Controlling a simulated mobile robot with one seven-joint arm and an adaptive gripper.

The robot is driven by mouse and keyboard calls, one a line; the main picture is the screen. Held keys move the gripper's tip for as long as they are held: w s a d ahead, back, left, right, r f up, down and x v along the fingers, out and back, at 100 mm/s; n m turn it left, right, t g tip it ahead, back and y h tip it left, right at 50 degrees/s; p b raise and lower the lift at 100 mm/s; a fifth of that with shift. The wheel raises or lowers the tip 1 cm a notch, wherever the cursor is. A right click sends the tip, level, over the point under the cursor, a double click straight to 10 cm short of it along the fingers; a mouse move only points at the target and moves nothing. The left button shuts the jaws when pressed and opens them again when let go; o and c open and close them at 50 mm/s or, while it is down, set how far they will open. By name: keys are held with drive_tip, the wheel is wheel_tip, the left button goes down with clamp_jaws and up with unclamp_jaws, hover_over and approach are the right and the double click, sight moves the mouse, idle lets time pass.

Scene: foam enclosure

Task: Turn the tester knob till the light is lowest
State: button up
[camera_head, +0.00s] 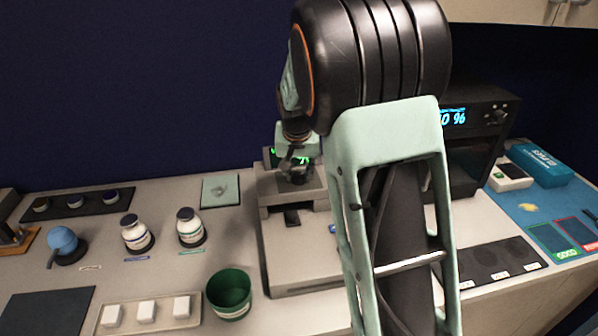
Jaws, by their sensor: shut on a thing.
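The grey tester (285,258) stands on the bench at the middle, with a green lit display (271,157) at its upper back, partly covered by my arm. My gripper (297,176) points down at the upper part of the tester. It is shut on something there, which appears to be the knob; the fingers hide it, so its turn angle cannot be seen. A black box at the right has a blue lit readout (453,117) ending in "0 %", its first part hidden by my arm. A small knob (498,115) sits beside that readout.
Left of the tester stand a green cup (229,296), two white bottles (136,236) (189,228), a blue bulb (62,241) and a tray of white blocks (147,311). At the right are a black pad (490,262) and a teal box (541,165). My arm blocks the middle right.

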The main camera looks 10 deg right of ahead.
drive_tip(key=shift+m, duration=0.6)
drive_tip(key=o, duration=1.1)
drive_tip(key=shift+r, duration=0.15)
drive_tip(key=v, duration=1.1)
drive_tip(key=shift+s+a+r, duration=0.15)
drive_tip(key=shift+a+r, duration=0.15)
drive_tip(key=shift+r, duration=0.05)
